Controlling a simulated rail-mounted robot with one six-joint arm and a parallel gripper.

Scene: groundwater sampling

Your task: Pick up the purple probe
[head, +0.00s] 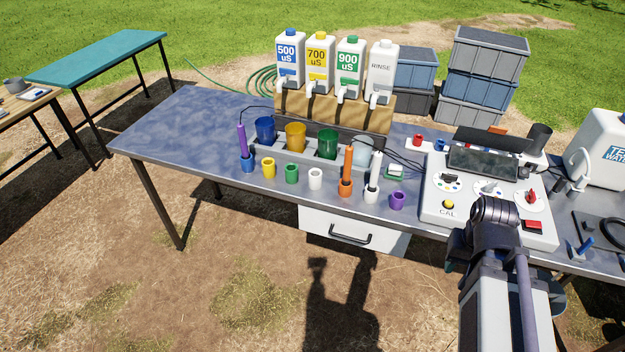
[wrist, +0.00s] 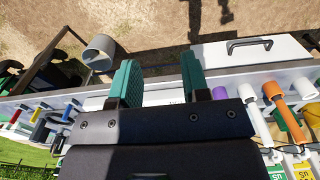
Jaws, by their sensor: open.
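The purple probe (head: 242,139) stands upright in a blue holder (head: 248,163) at the left end of the row of holders on the metal table, in the head view. I cannot make it out in the wrist view. My gripper (wrist: 159,80) is open and empty in the wrist view, its two green fingers well apart. My arm reaches up from the lower right of the head view, far to the right of the probe; the fingers are hidden there. A purple holder (head: 397,201) stands empty at the row's right end.
An orange probe (head: 347,165) and a white probe (head: 375,170) stand upright in the same row. Coloured cups, including a blue cup (head: 265,129), sit behind it. A calibration console (head: 455,213) lies near my arm. The table's left part is clear.

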